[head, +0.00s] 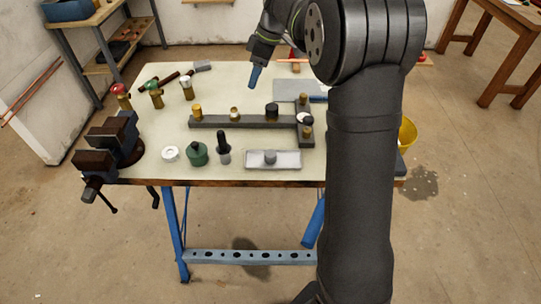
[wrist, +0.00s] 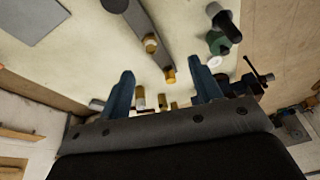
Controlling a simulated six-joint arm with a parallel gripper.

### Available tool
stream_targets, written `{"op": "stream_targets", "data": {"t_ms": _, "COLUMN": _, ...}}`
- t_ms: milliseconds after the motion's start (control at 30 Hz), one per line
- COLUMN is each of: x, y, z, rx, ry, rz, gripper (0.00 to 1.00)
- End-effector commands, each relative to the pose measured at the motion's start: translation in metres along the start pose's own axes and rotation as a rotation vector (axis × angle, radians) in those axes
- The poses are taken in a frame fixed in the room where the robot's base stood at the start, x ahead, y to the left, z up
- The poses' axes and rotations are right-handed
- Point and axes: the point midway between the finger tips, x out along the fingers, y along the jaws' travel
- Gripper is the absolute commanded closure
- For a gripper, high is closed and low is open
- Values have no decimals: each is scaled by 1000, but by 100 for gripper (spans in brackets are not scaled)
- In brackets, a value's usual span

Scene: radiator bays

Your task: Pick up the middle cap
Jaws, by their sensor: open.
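Several cap-like parts stand on the bench, and I cannot tell for sure which is the middle cap. A dark bar carries a brass fitting (head: 197,111), a pale-topped brass fitting (head: 234,113), a black cap (head: 271,110) and a white cap (head: 304,118). In front lie a white ring (head: 170,154) and a green cap (head: 196,154). My gripper (head: 254,78) is above the back of the bench, apart from everything. In the wrist view its blue fingers (wrist: 165,85) are spread and empty; the brass fitting (wrist: 170,76) shows between them, further off.
Three brass valves with red (head: 119,89), green (head: 152,85) and white (head: 186,80) tops stand at the left. A vise (head: 112,143) is clamped at the front left corner. A grey tray (head: 287,165) and a black-topped tool (head: 223,147) are at the front. My arm hides the bench's right side.

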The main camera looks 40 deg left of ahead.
Motion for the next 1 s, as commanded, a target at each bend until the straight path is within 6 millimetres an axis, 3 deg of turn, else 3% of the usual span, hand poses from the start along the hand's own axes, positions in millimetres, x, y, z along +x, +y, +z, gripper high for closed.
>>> {"op": "stream_targets", "data": {"t_ms": 200, "x": -4, "y": -69, "z": 33, "rx": 328, "ry": -163, "rz": 57, "gripper": 41}}
{"op": "stream_targets", "data": {"t_ms": 400, "x": -5, "y": -109, "z": 58, "rx": 531, "ry": -250, "rz": 129, "gripper": 41}}
{"op": "stream_targets", "data": {"t_ms": 633, "x": 8, "y": -118, "z": 70, "rx": 592, "ry": -274, "rz": 152, "gripper": 41}}
{"op": "stream_targets", "data": {"t_ms": 1000, "x": 83, "y": -112, "z": 93, "rx": 591, "ry": -273, "rz": 150, "gripper": 41}}
